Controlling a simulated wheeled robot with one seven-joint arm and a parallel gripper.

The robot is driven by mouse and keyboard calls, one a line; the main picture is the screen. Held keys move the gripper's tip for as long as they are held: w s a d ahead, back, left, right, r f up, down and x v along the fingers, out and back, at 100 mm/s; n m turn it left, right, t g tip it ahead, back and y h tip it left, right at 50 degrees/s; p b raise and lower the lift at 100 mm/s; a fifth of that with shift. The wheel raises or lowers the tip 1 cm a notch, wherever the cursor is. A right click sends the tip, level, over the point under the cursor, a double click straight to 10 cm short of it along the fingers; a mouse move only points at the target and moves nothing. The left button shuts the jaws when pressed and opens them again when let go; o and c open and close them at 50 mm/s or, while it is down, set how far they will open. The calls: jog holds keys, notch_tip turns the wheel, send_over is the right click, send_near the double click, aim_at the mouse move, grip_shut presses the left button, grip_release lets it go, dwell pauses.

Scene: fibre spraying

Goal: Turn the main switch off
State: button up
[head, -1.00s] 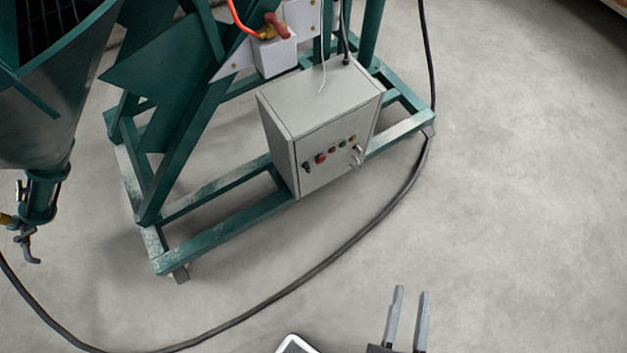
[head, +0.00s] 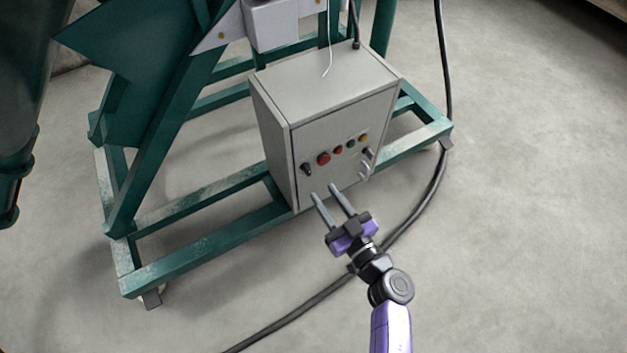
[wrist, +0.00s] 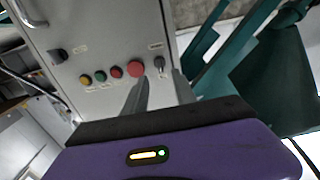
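A grey control box (head: 330,85) stands on a green frame. Its front carries a black rotary switch (head: 306,169) at the left and another black knob (head: 368,152) at the right; I cannot read which label names the main switch. My gripper (head: 323,190) is open and empty, in front of the panel and just below the left switch. In the wrist view that same switch (wrist: 159,62) appears just beyond and between the fingertips (wrist: 160,78). The other knob (wrist: 57,55) is at the left there. I cannot tell whether the fingers touch anything.
A large red button (wrist: 135,69) sits right beside the nearer switch, with several smaller coloured buttons (wrist: 101,75) in line. A door handle (head: 364,172) sticks out at the right. Green frame beams (head: 210,245) and a black cable (head: 300,303) lie low around the box.

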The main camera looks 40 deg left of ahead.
aim_at(310, 173)
jog(key=b+x, duration=0.3)
jog(key=x, duration=0.3)
jog(key=shift+f, duration=0.15)
jog(key=shift+w+a, duration=0.15)
jog(key=shift+a, duration=0.25)
grip_shut()
